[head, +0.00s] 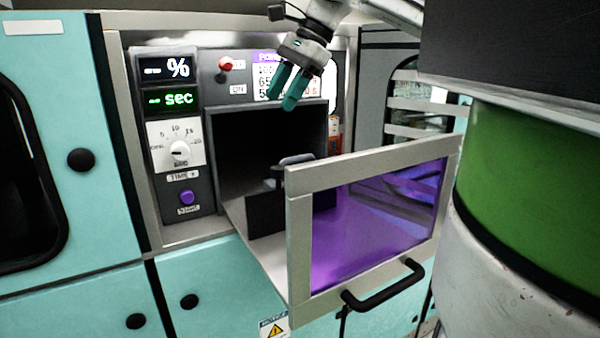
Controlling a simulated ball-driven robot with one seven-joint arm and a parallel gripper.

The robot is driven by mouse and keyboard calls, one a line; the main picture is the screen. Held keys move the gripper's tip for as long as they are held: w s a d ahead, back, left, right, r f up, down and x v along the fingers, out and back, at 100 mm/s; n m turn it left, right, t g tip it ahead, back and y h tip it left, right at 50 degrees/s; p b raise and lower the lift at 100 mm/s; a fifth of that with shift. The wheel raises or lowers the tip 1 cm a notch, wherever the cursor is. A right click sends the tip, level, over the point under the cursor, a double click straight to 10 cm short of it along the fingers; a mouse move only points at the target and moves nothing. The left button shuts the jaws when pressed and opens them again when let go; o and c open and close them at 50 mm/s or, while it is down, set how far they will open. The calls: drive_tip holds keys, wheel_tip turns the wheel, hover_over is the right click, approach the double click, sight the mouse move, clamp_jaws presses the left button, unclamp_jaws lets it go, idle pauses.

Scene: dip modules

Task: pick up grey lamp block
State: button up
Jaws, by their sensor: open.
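A grey block-like thing (292,160) sits low in the dark opening of the machine, just behind the open drawer's front; it is probably the grey lamp block. Its lower part is hidden by the drawer front, so I cannot tell its full shape. My gripper (282,97) hangs from the top of the picture with its two teal fingers pointing down. The fingers are apart, with nothing between them. The gripper is above the grey thing, near the upper edge of the opening and clear of it.
The drawer front (300,240), with a purple window (375,225) and a black handle (385,287), juts out. A control panel with a dial (179,150) and a purple button (187,197) stands left of the opening. Teal cabinets (70,215) flank it.

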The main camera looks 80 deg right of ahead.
drive_tip(key=m, duration=0.2)
approach(297, 158)
drive_tip(key=shift+g, duration=0.4)
drive_tip(key=w+f, duration=0.1)
drive_tip(key=f, duration=0.1)
drive_tip(key=w+d+f, duration=0.1)
drive_tip(key=shift+w+d+f, duration=0.15)
drive_tip(key=shift+f, duration=0.25)
drive_tip(key=x, duration=0.2)
drive_tip(key=a+x, duration=0.1)
drive_tip(key=x, duration=0.2)
drive_tip(key=shift+f, duration=0.1)
drive_tip(key=shift+w+f, duration=0.2)
drive_tip(key=shift+f, duration=0.15)
clamp_jaws()
